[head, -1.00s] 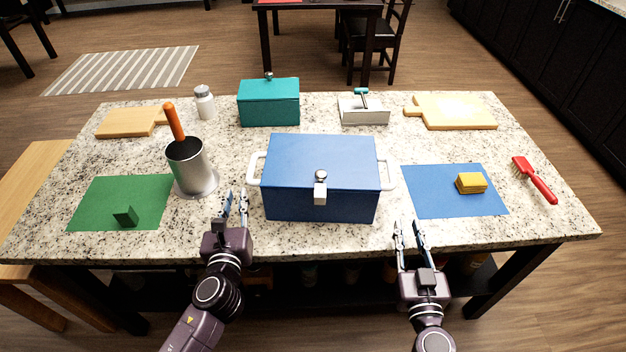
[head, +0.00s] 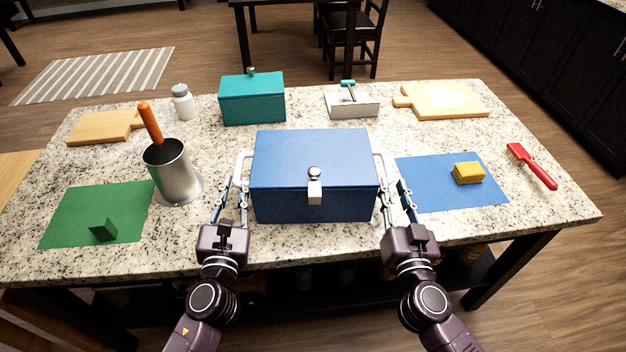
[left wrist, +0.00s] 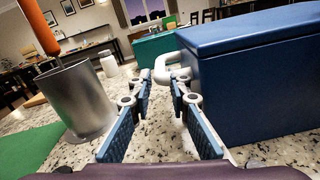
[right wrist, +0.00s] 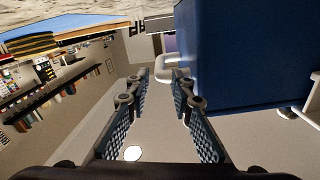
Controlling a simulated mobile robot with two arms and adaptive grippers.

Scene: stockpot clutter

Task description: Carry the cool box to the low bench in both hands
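The cool box (head: 312,175) is blue with a lidded top, a front latch and a white handle on each side. It stands upright on the speckled stone counter. My left gripper (head: 232,188) is open beside its left side. In the left wrist view the left handle (left wrist: 168,66) lies just ahead of the open fingertips. My right gripper (head: 394,188) is open beside the right side. In the right wrist view the right handle (right wrist: 172,66) lies just ahead of the fingertips. Neither gripper is shut on a handle. A low wooden surface (head: 14,176), possibly the bench, shows at the left edge.
A metal pot (head: 172,172) with an orange-handled tool stands close left of my left gripper. A blue mat (head: 430,195) with a yellow block lies right. A teal box (head: 252,100), a white tray (head: 355,106) and a cutting board (head: 450,100) stand behind. The front counter strip is mostly clear.

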